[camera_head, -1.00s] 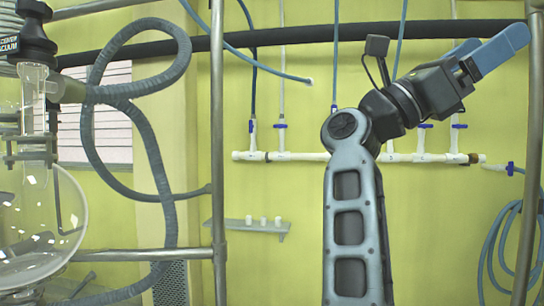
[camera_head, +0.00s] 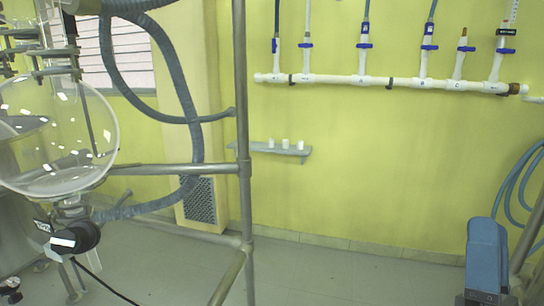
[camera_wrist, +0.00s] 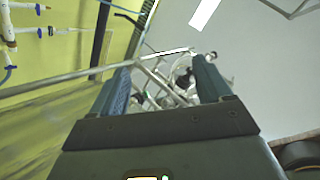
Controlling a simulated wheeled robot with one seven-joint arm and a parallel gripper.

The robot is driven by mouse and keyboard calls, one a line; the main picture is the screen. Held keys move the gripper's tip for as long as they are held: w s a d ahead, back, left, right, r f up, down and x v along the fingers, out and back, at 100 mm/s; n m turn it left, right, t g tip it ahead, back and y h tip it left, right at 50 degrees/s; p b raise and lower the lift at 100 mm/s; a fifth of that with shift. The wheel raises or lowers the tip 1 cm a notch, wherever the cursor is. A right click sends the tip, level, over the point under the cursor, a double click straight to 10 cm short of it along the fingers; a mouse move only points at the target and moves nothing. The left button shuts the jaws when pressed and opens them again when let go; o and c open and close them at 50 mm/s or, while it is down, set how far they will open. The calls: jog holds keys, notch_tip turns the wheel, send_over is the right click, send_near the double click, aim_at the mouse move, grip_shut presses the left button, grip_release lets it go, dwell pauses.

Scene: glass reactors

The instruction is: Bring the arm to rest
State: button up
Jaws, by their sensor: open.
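My gripper (camera_head: 487,240) shows at the lower right edge of the head view, its blue fingers seen from the side. The rest of my arm is out of that view. In the wrist view my gripper (camera_wrist: 162,78) is open, with its two blue fingers well apart and nothing between them. Metal frame bars and dark fittings show in the background beyond the fingertips.
A round glass vessel (camera_head: 58,140) hangs at the left, with a grey hose (camera_head: 177,80) beside it. A steel post (camera_head: 242,150) stands right of it. White piping (camera_head: 380,81) and a small shelf (camera_head: 265,148) are on the yellow wall. The middle floor (camera_head: 350,275) is clear.

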jog(key=s+a+f+n+g+y, duration=0.1)
jog(key=s+f+n+g, duration=0.3)
jog(key=s, duration=0.6)
jog(key=s+a+f+n+g+y, duration=0.1)
jog(key=s+f+n+g+y, duration=0.3)
jog(key=s+f, duration=0.5)
jog(key=s+a+f+n+g+y, duration=0.1)
jog(key=s+f+n+g+y, duration=0.2)
jog(key=s+f+n, duration=0.3)
jog(key=s+g, duration=0.1)
jog(key=s, duration=0.4)
jog(key=shift+a+f+g, duration=0.25)
jog(key=shift+a+g, duration=0.15)
jog(key=shift+s, duration=0.1)
